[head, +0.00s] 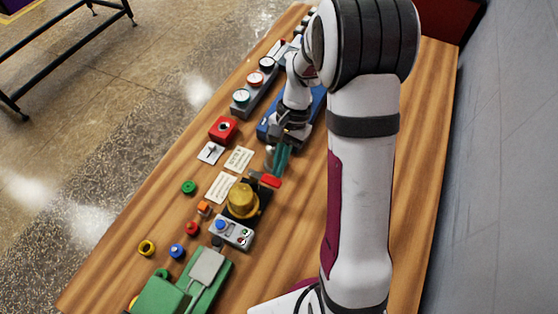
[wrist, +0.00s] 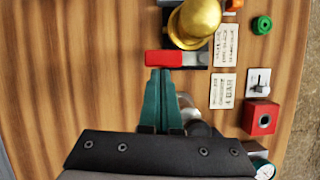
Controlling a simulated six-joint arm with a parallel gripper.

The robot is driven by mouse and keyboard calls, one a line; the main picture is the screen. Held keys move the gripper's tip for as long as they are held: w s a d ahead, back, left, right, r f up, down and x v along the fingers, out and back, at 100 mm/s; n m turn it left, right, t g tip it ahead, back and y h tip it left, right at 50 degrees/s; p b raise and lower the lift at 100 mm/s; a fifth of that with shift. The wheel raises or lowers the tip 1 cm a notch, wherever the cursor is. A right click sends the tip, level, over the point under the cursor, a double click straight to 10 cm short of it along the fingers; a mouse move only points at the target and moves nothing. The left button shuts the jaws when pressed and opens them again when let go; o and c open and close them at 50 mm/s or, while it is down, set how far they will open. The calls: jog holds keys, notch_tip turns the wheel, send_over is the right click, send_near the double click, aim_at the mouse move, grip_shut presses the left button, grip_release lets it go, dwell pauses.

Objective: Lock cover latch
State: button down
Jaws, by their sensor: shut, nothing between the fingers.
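A red-handled lever (head: 270,181) lies beside a gold dome (head: 243,203) on a dark base; it looks like the cover latch. In the wrist view the red handle (wrist: 163,58) lies crosswise, with a grey strip running from it along the edge of the dome's base. The gold dome (wrist: 194,20) is cut off at the top there. My gripper (wrist: 160,72) has its teal fingers together and empty. Their tips are right at the near side of the red handle; I cannot tell whether they touch it. In the head view my gripper (head: 277,168) is just beyond the lever.
Paper labels (head: 221,188) lie left of the dome. A red box (head: 223,129) with a round hole and a small switch plate (head: 211,153) are farther back. A grey control box (head: 232,231) and a green device (head: 190,285) stand nearer. Bare wood lies left in the wrist view.

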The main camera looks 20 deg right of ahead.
aim_at(251, 200)
jog(key=shift+s, duration=0.2)
jog(key=s+m, duration=0.1)
jog(key=m, duration=0.1)
jog(key=s+a+m+t, duration=0.1)
jog(key=m, duration=0.1)
jog(key=shift+a+m+t+y, duration=0.1)
jog(key=shift+m+t+y, duration=0.2)
jog(key=shift+y, duration=0.1)
jog(key=shift+s+a+m+t, duration=0.3)
jog(key=shift+s+a+m, duration=0.05)
jog(key=shift+a+m, duration=0.5)
jog(key=shift+s+a+m+t, duration=0.35)
jog(key=shift+a+m, duration=0.4)
jog(key=shift+a, duration=0.25)
jog(key=shift+s+a+m+t, duration=0.25)
jog(key=shift+s+a+m, duration=0.1)
jog(key=shift+a+m, duration=0.5)
jog(key=shift+a, duration=0.1)
